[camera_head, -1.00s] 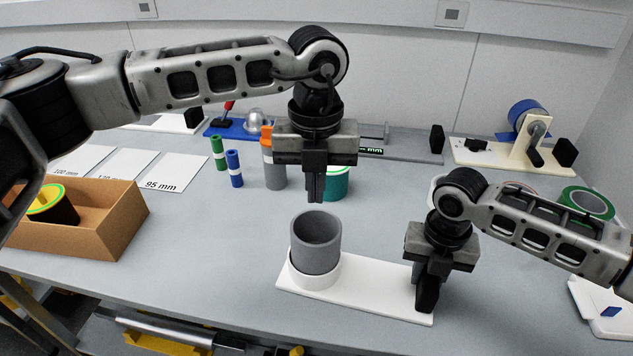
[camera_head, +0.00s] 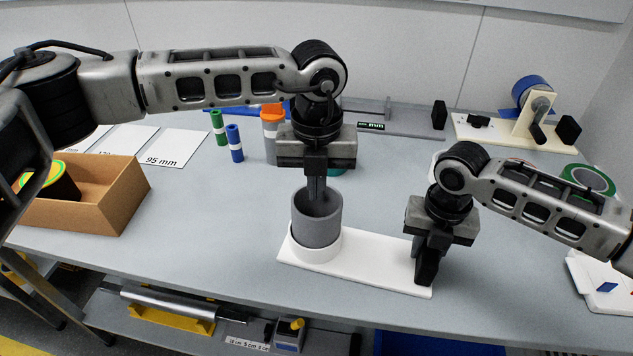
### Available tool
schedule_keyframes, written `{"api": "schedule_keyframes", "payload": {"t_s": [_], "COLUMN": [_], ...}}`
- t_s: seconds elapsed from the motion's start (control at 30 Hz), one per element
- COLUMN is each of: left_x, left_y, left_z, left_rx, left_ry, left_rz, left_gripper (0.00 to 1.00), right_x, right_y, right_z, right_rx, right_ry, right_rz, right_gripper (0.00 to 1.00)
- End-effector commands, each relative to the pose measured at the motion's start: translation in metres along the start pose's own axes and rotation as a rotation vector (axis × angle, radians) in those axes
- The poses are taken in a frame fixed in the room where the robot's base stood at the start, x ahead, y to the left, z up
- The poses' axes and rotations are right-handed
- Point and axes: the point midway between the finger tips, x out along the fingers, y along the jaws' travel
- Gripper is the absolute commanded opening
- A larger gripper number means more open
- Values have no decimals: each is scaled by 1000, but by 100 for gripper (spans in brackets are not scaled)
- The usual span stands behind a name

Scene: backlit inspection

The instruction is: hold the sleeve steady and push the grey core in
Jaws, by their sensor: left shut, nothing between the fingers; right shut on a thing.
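The grey core (camera_head: 316,228) is a hollow, open-topped cylinder. It stands upright in the white sleeve (camera_head: 313,249), a short ring on a long flat white plate (camera_head: 370,262), and much of the core shows above the ring. My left gripper (camera_head: 317,197) is shut and empty, pointing down at the core's opening. Its fingertips overlap the opening; I cannot tell whether they touch the core. My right gripper (camera_head: 426,280) is shut on the right end of the sleeve's plate. Its fingers hide part of that end.
A cardboard box (camera_head: 125,200) stands at the left. Green (camera_head: 217,128) and blue (camera_head: 235,143) cylinders and a grey-orange one (camera_head: 271,140) stand behind the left gripper. A tape dispenser (camera_head: 530,105) is at the back right. The table between box and sleeve is clear.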

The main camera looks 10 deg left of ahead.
Motion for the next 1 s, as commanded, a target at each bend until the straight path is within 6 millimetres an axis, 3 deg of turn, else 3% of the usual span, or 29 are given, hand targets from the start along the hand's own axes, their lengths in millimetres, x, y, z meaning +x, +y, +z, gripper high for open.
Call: {"api": "schedule_keyframes", "payload": {"t_s": [1.0], "left_x": [21], "left_y": [0], "left_z": [0], "left_rx": [0], "left_ry": [1], "left_rz": [0], "left_gripper": [0], "right_x": [4], "right_y": [-2], "right_z": [-2], "right_rx": [0], "right_ry": [7], "right_rz": [-6], "right_gripper": [0]}}
